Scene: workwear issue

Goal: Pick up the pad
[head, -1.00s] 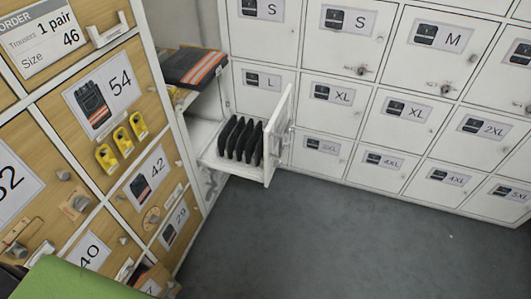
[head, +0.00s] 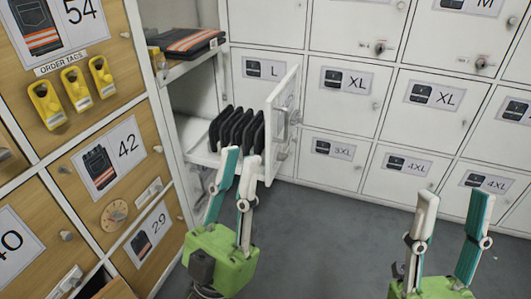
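Several black pads (head: 237,130) stand upright side by side in a row in a white open drawer (head: 205,157) at the middle left. My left gripper (head: 240,154) is in front of the drawer, its fingertips overlapping the lower front of the pads in the picture. Its fingers are apart, with nothing seen between them; whether they touch a pad cannot be told. My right gripper (head: 454,193) is open and empty at the lower right, in front of the lockers.
The drawer's white front panel (head: 284,125) rises right of the pads. Folded dark trousers with orange stripes (head: 187,42) lie on a shelf above. Wooden lockers with yellow order tags (head: 77,88) line the left; white lockers (head: 350,108) line the back. Grey floor (head: 330,240) is clear.

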